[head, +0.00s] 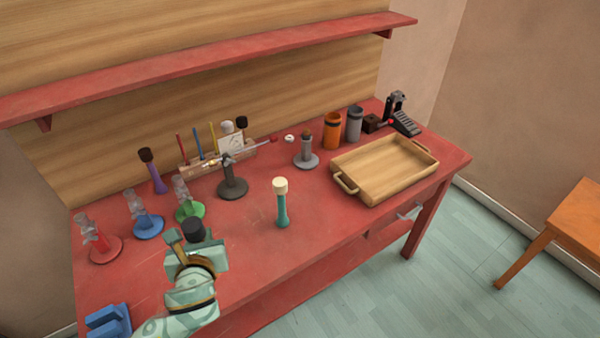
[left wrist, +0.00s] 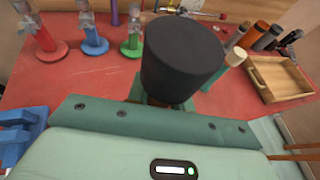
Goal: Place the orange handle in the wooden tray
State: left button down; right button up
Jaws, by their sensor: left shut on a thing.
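My left gripper (head: 187,247) is shut on a mallet-like piece above the front left of the red table. Only its black cylindrical head (head: 193,229) shows clearly; the head also fills the middle of the left wrist view (left wrist: 182,55). The handle below it is hidden by my gripper, so I cannot tell its colour. The wooden tray (head: 376,195) sits at the right of the table and looks empty; it also shows at the right of the left wrist view (left wrist: 290,96). My gripper is well left of the tray. My right gripper is in neither view.
A teal handle with a cream head (head: 282,206) stands between my gripper and the tray. Red (head: 104,246), blue (head: 148,224) and green (head: 189,209) stands are at left. An orange cup (head: 332,130) and grey cup (head: 353,126) stand behind the tray.

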aim_at(370, 175)
jog(key=i+l, duration=0.25)
jog(key=l, duration=0.15)
jog(key=i+l, duration=0.25)
jog(key=l, duration=0.15)
jog(key=i+l, duration=0.55)
jog(key=l, duration=0.25)
jog(key=i+l, duration=0.25)
jog(key=l, duration=0.15)
jog(key=u, duration=0.05)
